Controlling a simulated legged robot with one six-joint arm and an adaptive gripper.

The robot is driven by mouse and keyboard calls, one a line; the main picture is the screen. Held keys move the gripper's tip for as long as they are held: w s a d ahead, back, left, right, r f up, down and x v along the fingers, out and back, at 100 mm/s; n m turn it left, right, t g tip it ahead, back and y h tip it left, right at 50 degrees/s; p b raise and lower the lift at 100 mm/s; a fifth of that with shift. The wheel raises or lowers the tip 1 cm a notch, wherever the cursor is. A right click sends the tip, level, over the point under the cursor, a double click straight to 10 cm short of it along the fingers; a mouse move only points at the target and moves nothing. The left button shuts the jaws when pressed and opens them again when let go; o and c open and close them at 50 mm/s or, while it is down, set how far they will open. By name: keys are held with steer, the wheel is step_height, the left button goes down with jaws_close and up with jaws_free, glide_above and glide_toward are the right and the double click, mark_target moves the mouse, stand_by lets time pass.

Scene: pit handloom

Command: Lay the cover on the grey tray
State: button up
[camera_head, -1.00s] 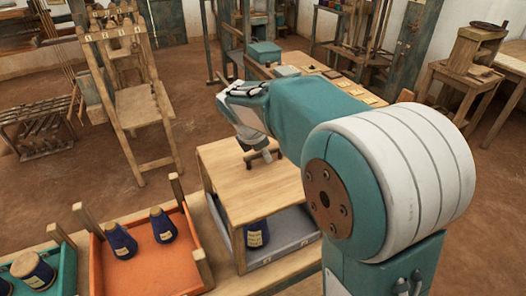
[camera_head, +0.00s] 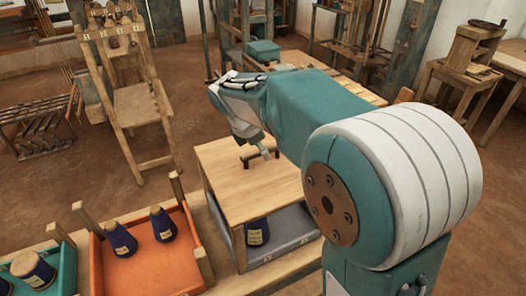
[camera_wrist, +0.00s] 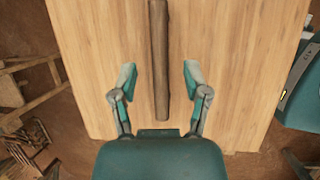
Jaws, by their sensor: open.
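The cover (camera_head: 225,180) is a pale wooden board with a dark bar handle (camera_head: 247,161) on top. It lies flat over the grey tray (camera_head: 291,232), seemingly resting on its corner posts. A dark blue spool (camera_head: 256,232) with a yellow label shows in the tray beneath it. My gripper (camera_head: 262,152) is open just above the cover, near the handle. In the wrist view the gripper's fingers (camera_wrist: 160,76) stand apart on either side of the handle (camera_wrist: 159,50), with clear gaps. The wrist view shows the cover (camera_wrist: 100,50) filling most of the picture.
An orange tray (camera_head: 97,265) with dark blue spools (camera_head: 162,225) stands left of the grey tray. A teal tray (camera_head: 68,270) with another spool (camera_head: 32,268) is farther left. Wooden posts rise at their corners. A wooden chair (camera_head: 137,105) stands behind on open floor.

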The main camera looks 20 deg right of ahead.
steer(key=v, duration=0.9)
steer(key=s+d+f+m+t+y, duration=0.1)
steer(key=s+d+f+m+y, duration=0.1)
steer(key=s+m, duration=0.8)
steer(key=s+d+f+m+t+y, duration=0.1)
steer(key=s+f+m, duration=0.3)
steer(key=s+m, duration=0.6)
steer(key=shift+s+d+t+y, duration=0.4)
steer(key=shift+s+t+y, duration=0.2)
steer(key=shift+s, duration=0.9)
